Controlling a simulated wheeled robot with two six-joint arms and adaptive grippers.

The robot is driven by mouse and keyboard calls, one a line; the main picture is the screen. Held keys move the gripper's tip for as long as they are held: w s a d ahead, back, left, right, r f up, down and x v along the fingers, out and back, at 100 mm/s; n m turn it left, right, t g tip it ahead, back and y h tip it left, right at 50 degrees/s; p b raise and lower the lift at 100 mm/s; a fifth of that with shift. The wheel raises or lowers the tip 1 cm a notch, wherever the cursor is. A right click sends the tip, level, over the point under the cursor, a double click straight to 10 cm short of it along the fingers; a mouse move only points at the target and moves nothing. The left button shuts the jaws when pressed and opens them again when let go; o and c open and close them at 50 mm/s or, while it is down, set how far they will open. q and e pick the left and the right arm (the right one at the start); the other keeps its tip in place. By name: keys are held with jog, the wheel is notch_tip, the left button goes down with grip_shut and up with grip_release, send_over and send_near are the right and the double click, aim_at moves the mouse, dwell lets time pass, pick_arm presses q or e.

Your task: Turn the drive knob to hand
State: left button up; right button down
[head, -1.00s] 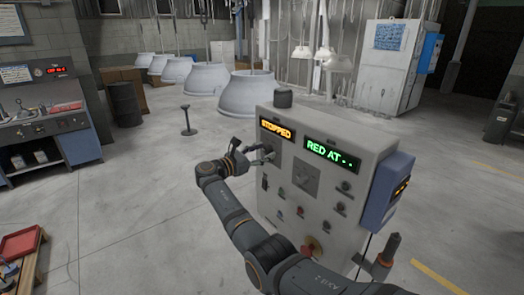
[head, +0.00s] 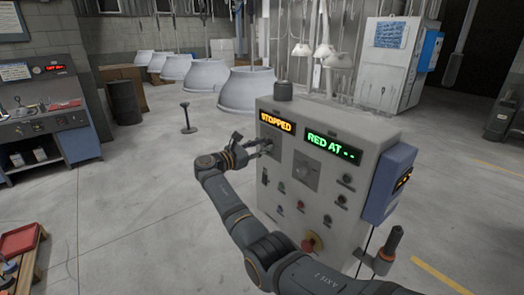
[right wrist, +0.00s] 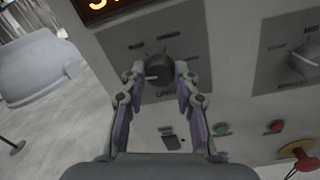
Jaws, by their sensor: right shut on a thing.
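The drive knob (right wrist: 160,72) is a dark round knob on a grey plate, with a light mark on its left side in the right wrist view. Its plate is on the left of the control box's front, under the orange STOPPED display (head: 277,124). My right gripper (head: 264,147) is at this plate and largely covers the knob in the head view. In the right wrist view my right gripper (right wrist: 160,84) has one finger on each side of the knob, shut on it. The labels around the knob are too blurred to read surely. My left gripper is not in view.
The speed knob (right wrist: 304,60) is on a plate to the right. Below are a toggle switch (right wrist: 171,138), a green button (right wrist: 221,129), a red button (right wrist: 274,126) and a red mushroom button (right wrist: 302,160). Large pale hoods (head: 247,92) stand behind on open floor.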

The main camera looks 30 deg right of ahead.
jog(key=m+b, duration=0.5)
jog(key=m, duration=0.3)
jog(key=m+b, duration=0.6)
jog(key=m, duration=0.3)
jog(key=m+g+b, duration=0.1)
jog(key=m+b, duration=0.5)
jog(key=m, duration=0.2)
jog(key=shift+w+f+h, duration=0.1)
jog(key=shift+f+h, duration=0.15)
jog(key=shift+h, duration=0.05)
jog(key=m, duration=0.5)
jog(key=shift+m+g, duration=0.3)
jog(key=shift+m, duration=0.1)
jog(key=shift+m+p, duration=0.35)
jog(key=shift+m, duration=2.05)
jog(key=shift+w, duration=0.1)
jog(key=c, duration=1)
grip_release()
jog(key=shift+r, duration=0.1)
